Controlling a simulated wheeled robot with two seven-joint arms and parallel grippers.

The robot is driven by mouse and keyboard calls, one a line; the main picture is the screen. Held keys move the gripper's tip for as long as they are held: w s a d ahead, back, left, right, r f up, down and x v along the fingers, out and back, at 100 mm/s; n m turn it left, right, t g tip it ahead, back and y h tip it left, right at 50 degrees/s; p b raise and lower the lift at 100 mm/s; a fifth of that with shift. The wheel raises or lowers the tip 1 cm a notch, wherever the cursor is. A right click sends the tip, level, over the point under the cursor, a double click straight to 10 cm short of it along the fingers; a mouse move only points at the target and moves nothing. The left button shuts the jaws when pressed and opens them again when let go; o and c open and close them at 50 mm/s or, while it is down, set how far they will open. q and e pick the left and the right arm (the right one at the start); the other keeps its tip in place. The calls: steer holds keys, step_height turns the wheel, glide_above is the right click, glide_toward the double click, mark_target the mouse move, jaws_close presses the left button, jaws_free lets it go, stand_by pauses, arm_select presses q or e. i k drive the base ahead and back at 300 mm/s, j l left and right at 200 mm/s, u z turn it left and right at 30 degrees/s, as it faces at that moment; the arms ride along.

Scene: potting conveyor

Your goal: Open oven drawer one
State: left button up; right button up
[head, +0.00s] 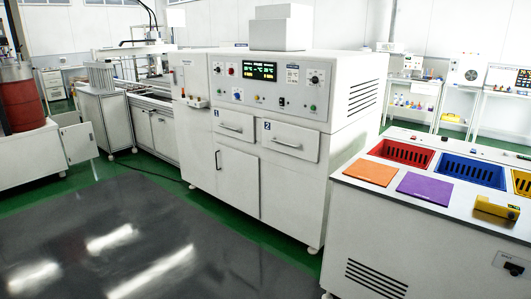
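The white oven cabinet (250,160) stands in the middle of the head view, with a control panel and a green lit display (259,71) near its top. Oven drawer one (236,127) is the left of two small drawers below the panel. It carries a blue label "1" and a horizontal bar handle, and its front looks flush with the cabinet. Drawer two (290,144), labelled "2", is to its right and also looks shut. Neither of my grippers shows in the head view.
At right, a white counter (365,222) holds red (402,142), blue and yellow bins, orange and purple mats and a yellow device. Dark floor (130,245) in front of the oven is clear. A red drum (22,105) and an open-doored white cabinet stand at left.

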mark_target(234, 124)
steer(key=i+u, duration=0.25)
steer(key=i, duration=2.4)
steer(key=i+j+z, duration=0.1)
steer(key=i, duration=0.6)
steer(key=i+j, duration=0.15)
steer(key=i, duration=0.6)
